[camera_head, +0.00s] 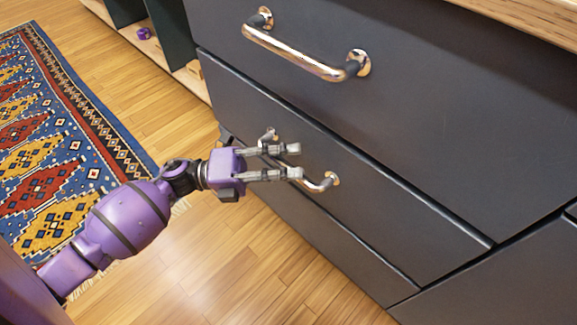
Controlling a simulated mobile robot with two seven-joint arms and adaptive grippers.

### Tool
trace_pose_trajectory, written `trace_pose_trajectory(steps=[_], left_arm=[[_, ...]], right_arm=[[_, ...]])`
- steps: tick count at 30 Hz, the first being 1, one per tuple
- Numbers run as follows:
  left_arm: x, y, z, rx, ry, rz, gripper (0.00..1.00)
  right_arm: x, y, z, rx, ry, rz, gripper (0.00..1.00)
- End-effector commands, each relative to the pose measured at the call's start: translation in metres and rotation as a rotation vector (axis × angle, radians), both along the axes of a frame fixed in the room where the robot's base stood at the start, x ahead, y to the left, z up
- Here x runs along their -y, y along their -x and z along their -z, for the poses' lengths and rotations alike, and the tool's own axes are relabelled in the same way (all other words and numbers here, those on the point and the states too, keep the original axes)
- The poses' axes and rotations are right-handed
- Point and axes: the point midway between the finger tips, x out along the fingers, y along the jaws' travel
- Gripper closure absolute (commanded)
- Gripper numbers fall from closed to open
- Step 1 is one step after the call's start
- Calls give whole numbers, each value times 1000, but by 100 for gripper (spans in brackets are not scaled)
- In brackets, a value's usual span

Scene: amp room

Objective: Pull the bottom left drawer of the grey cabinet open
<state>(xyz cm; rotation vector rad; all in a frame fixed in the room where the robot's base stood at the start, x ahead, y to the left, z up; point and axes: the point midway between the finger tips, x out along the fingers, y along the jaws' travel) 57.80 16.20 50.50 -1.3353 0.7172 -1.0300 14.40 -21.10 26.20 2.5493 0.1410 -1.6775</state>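The grey cabinet (440,110) fills the right of the view. Its left column shows an upper drawer with a copper-coloured bar handle (300,62) and a lower drawer (390,215) with a similar handle (329,184). Both drawers look shut. My purple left gripper (296,161) is in front of the lower drawer's handle, with its two grey fingers apart. The fingers cover the handle's middle, and its two ends show above and below them. Whether the fingers touch the bar is not clear. My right gripper is out of view.
A dark strip (330,240) runs below the lower drawer; I cannot tell if it is another drawer or the base. Wooden floor (270,265) in front is clear. A patterned rug (60,160) lies at left. Open shelving with a small purple object (144,33) stands behind.

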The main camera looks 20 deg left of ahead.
Motion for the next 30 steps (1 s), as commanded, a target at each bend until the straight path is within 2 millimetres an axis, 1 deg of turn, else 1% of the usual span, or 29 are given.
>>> trace_pose_trajectory(steps=[5, 6, 12, 14, 25, 30], left_arm=[[0, 0, 0, -1, 1, -1, 66], [0, 0, 0, -1, 1, -1, 67], [0, 0, 0, -1, 1, -1, 94], [0, 0, 0, -1, 1, -1, 100], [-1, 1, 0, 0, -1, -1, 100], [-3, 7, 0, -1, -1, -2, 100]], right_arm=[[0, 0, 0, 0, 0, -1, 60], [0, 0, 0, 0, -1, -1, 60], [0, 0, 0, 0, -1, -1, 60], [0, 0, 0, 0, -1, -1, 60], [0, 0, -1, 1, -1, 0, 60], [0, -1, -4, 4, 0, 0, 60]])
